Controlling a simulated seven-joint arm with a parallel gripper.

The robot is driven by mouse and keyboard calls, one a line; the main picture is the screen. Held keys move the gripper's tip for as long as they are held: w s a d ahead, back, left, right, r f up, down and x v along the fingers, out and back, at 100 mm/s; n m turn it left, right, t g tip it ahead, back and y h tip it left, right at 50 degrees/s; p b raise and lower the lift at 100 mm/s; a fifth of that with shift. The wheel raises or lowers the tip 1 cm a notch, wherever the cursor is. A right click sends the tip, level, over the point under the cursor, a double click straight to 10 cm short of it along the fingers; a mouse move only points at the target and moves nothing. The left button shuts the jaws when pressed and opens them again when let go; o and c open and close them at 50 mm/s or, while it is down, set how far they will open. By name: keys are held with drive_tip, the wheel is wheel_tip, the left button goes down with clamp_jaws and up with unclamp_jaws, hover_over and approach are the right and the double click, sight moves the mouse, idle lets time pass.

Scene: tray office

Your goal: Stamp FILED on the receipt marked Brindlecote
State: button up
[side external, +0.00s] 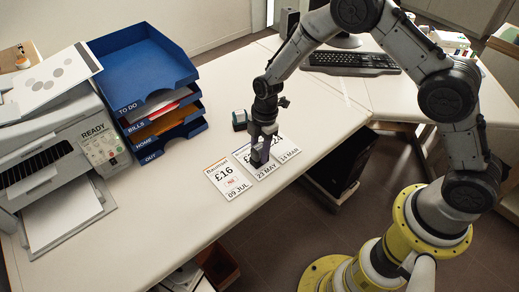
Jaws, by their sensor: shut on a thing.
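Three white receipts lie in a row on the desk. The left receipt (229,181) reads £16 and 09 JUL with a small red mark; its heading is too small to read surely. The middle receipt (266,173) reads 23 MAY, and the right receipt (290,153) reads 14 MAR. Their headings are hidden or too small to read. My gripper (262,145) points down over the middle receipt, shut on a dark block that looks like a stamp (260,157). Its lower end is at or just above the paper; I cannot tell if it touches. Its wording is hidden.
A second dark stamp-like block with teal (240,120) stands behind the receipts. Blue stacked trays (150,75) and a printer (60,130) stand at the left. A keyboard (352,63) lies at the back. The desk's front edge is close to the receipts.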

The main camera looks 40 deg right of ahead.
drive_tip(key=shift+f, duration=0.35)
idle(0.7)
drive_tip(key=shift+r, duration=0.1)
drive_tip(key=shift+r, duration=3.45)
